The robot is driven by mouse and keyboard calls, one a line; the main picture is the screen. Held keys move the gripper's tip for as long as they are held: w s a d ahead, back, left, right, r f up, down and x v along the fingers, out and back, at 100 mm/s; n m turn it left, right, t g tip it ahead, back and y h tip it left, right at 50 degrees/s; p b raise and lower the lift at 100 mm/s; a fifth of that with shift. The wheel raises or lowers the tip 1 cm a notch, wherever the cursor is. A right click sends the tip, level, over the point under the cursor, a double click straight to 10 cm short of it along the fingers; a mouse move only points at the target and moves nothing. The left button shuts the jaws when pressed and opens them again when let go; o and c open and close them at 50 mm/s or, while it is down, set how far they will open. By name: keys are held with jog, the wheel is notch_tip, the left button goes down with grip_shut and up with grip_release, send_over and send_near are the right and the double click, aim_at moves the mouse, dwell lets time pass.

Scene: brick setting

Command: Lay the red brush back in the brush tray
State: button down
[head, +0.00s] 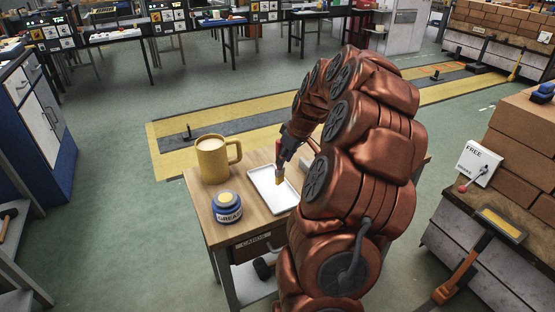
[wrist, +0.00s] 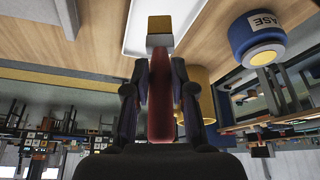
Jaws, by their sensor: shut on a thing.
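The red brush (wrist: 160,100) is in my gripper (wrist: 160,95), with its red handle between the two dark fingers in the wrist view. In the head view my gripper (head: 283,160) points down, and the brush's bristles (head: 279,176) are over the white brush tray (head: 265,198). The tray lies on the wooden worktop and looks empty; part of its right side is near my arm. I cannot tell whether the bristles touch the tray. The tray's edge also shows in the wrist view (wrist: 131,40).
A yellow mug (head: 211,160) stands left of the tray on the small wooden table (head: 240,235). A blue grease jar (head: 227,207) stands at the table's front left. My arm hides the table's right part.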

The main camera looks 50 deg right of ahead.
jog(key=shift+w+a+p, duration=0.1)
jog(key=shift+w+p, duration=0.2)
jog(key=shift+w, duration=1.15)
notch_tip(320, 180, down, 3)
jog(key=shift+f+p, duration=0.1)
jog(key=shift+p, duration=0.6)
jog(key=shift+f, duration=0.4)
jog(key=c, duration=1)
grip_release()
jog(key=b+v, duration=0.3)
jog(key=v, duration=0.9)
jog(key=shift+s+r+b, duration=0.1)
jog(key=shift+r+b, duration=0.1)
jog(key=shift+b, duration=0.1)
